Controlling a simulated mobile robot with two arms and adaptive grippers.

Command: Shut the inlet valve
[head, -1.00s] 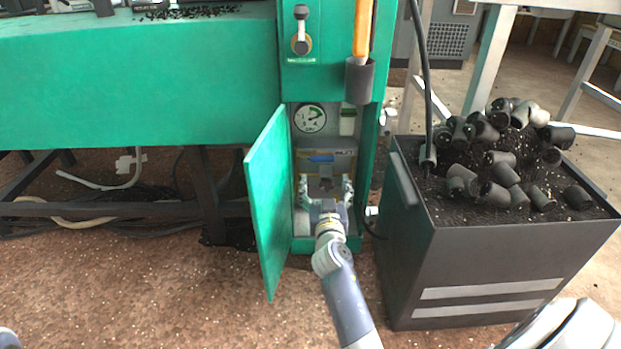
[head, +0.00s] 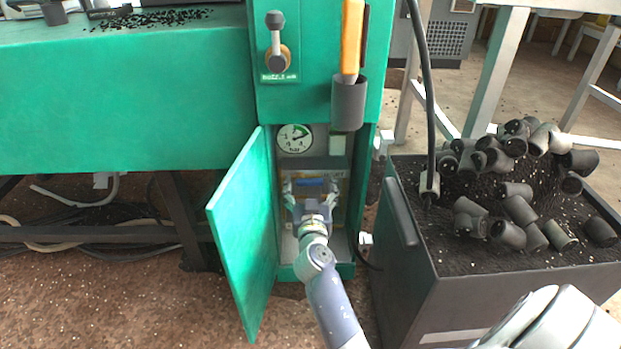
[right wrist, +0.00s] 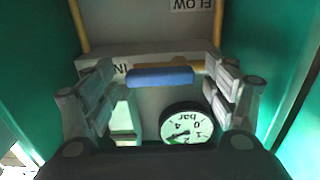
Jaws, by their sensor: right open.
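The inlet valve has a blue lever handle (head: 311,182) lying crosswise inside the open green cabinet, below the pressure gauge (head: 294,139). In the right wrist view the blue handle (right wrist: 160,77) lies between the spread fingers, near their tips, with a yellow pipe behind it. My right gripper (head: 311,187) is inside the cabinet, open, with one finger near each end of the handle. I cannot tell whether either finger touches it. My right gripper also shows in the right wrist view (right wrist: 160,80). The left gripper is not in view.
The green cabinet door (head: 240,235) stands open to the left of my arm. A holder (head: 348,103) with an orange-handled tool hangs above the opening.

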